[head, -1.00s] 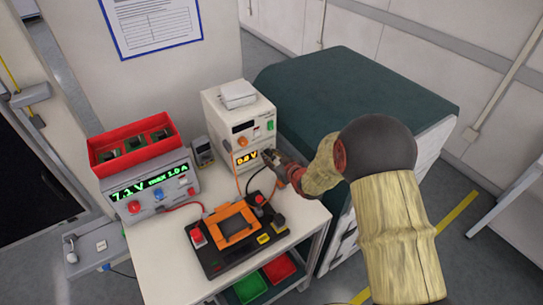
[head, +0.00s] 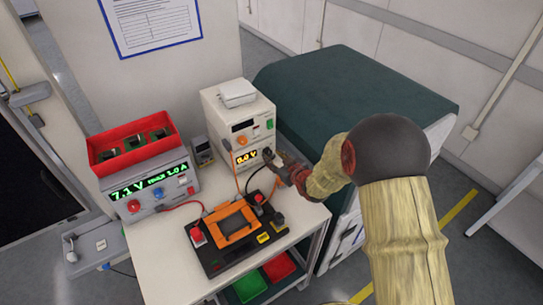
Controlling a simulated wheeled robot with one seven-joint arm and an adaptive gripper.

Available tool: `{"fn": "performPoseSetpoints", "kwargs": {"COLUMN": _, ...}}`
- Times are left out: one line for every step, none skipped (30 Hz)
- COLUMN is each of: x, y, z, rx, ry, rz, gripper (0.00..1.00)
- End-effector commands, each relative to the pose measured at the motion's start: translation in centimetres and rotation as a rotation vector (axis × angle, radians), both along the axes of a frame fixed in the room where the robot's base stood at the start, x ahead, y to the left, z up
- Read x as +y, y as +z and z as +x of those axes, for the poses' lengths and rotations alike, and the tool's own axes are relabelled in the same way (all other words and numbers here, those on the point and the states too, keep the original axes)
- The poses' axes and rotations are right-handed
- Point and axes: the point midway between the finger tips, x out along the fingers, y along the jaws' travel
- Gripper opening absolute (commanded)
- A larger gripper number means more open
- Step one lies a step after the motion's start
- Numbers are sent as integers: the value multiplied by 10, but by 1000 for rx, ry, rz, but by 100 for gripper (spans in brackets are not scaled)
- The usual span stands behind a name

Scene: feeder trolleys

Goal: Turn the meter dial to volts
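The white bench meter (head: 222,117) stands at the back right of the trolley top. Its lit amber display (head: 246,158) appears to read 0.0 V. A dark knob (head: 267,154), apparently the dial, sits right of the display; its pointer is too small to read. An orange knob (head: 242,140) is above the display. My gripper (head: 281,159) is just right of the dark knob, at the meter's front. It seems slightly apart from the knob, but contact is hard to judge. Its fingers are too small to tell whether they are open.
A power supply (head: 172,203) reading 7.1 V, max 1.0 A, carries a red bin (head: 105,161). A small handheld meter (head: 203,151) stands between the instruments. A black fixture (head: 215,263) with an orange frame and cables lies in front. A green-topped cabinet (head: 350,95) is close behind my arm.

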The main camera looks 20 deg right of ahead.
Motion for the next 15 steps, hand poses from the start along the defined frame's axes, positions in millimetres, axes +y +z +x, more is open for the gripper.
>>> {"fn": "performPoseSetpoints", "kwargs": {"x": -3, "y": 5, "z": -9, "rx": -2, "ry": -2, "rz": 0, "gripper": 33}}
{"fn": "performPoseSetpoints", "kwargs": {"x": -4, "y": 7, "z": -15, "rx": -1, "ry": -2, "rz": -1, "gripper": 33}}
{"fn": "performPoseSetpoints", "kwargs": {"x": -6, "y": 10, "z": -22, "rx": -1, "ry": -3, "rz": -1, "gripper": 33}}
{"fn": "performPoseSetpoints", "kwargs": {"x": -8, "y": 12, "z": -28, "rx": 0, "ry": -2, "rz": 0, "gripper": 33}}
{"fn": "performPoseSetpoints", "kwargs": {"x": -9, "y": 14, "z": -33, "rx": 0, "ry": -2, "rz": 0, "gripper": 33}}
{"fn": "performPoseSetpoints", "kwargs": {"x": -10, "y": 18, "z": -40, "rx": -1, "ry": -2, "rz": 1, "gripper": 33}}
{"fn": "performPoseSetpoints", "kwargs": {"x": -12, "y": 20, "z": -46, "rx": -1, "ry": -2, "rz": 1, "gripper": 33}}
{"fn": "performPoseSetpoints", "kwargs": {"x": -13, "y": 22, "z": -51, "rx": -1, "ry": -2, "rz": 1, "gripper": 33}}
{"fn": "performPoseSetpoints", "kwargs": {"x": -14, "y": 24, "z": -57, "rx": 0, "ry": -2, "rz": 0, "gripper": 33}}
{"fn": "performPoseSetpoints", "kwargs": {"x": -15, "y": 26, "z": -61, "rx": 0, "ry": -1, "rz": 1, "gripper": 33}}
{"fn": "performPoseSetpoints", "kwargs": {"x": -16, "y": 28, "z": -65, "rx": -1, "ry": -2, "rz": 1, "gripper": 33}}
{"fn": "performPoseSetpoints", "kwargs": {"x": -17, "y": 29, "z": -70, "rx": 1, "ry": -1, "rz": 0, "gripper": 33}}
{"fn": "performPoseSetpoints", "kwargs": {"x": -18, "y": 30, "z": -73, "rx": 0, "ry": -1, "rz": 0, "gripper": 33}}
{"fn": "performPoseSetpoints", "kwargs": {"x": -18, "y": 32, "z": -76, "rx": 0, "ry": -1, "rz": 0, "gripper": 33}}
{"fn": "performPoseSetpoints", "kwargs": {"x": -19, "y": 32, "z": -79, "rx": 1, "ry": 0, "rz": 0, "gripper": 33}}
